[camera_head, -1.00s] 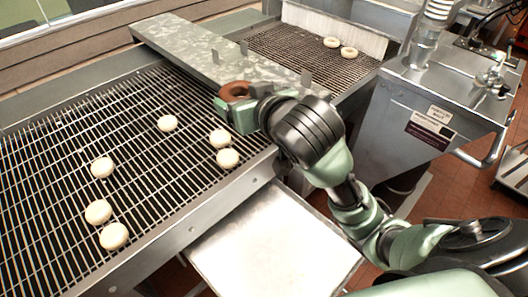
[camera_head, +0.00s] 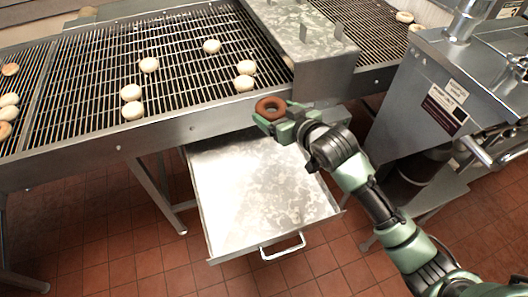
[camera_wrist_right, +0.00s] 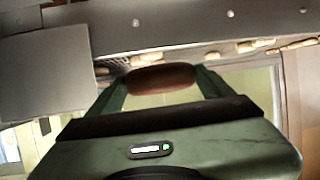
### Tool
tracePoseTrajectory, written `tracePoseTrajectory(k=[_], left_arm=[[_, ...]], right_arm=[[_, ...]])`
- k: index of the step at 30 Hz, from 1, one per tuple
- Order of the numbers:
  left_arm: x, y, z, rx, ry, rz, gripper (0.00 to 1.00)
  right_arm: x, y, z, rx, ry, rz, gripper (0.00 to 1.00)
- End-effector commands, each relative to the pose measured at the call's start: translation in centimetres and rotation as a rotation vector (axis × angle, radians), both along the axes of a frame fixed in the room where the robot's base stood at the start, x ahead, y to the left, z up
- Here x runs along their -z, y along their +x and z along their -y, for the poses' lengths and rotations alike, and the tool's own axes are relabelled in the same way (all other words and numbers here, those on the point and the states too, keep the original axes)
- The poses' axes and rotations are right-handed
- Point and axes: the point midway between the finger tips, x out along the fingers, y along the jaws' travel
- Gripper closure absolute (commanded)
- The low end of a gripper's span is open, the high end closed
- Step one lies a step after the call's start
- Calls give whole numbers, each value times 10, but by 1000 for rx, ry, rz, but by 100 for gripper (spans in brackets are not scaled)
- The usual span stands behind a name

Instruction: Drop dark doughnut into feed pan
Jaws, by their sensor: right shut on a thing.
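The dark brown ring doughnut (camera_head: 270,107) is held in my right gripper (camera_head: 272,114), which is shut on it. In the right wrist view the doughnut (camera_wrist_right: 162,78) sits between the two green fingers of the gripper (camera_wrist_right: 160,84). The gripper is above the back part of the feed pan (camera_head: 250,195), a shallow metal tray with a front handle, pulled out below the conveyor. The doughnut is well above the pan floor and near the conveyor's front rail. My left gripper is not in view.
Several pale doughnuts (camera_head: 245,83) lie on the wire conveyor (camera_head: 90,80) at the back left. A galvanized cover (camera_head: 305,40) bridges the conveyor behind my gripper. A steel machine (camera_head: 440,90) stands at the right. The pan's visible floor is bare.

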Motion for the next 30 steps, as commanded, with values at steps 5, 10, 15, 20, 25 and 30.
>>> tracePoseTrajectory(k=[5,10,15,20,25,30], left_arm=[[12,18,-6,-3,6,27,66],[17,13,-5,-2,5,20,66],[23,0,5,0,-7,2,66],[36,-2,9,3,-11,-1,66],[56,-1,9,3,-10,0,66],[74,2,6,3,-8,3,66]], right_arm=[[87,-1,-27,-91,-3,-5,59],[128,-5,-37,-125,0,0,59],[142,-7,-39,-134,1,4,59],[155,-7,-39,-134,1,4,59],[176,-7,-39,-133,1,3,59],[194,-7,-38,-133,1,4,59]])
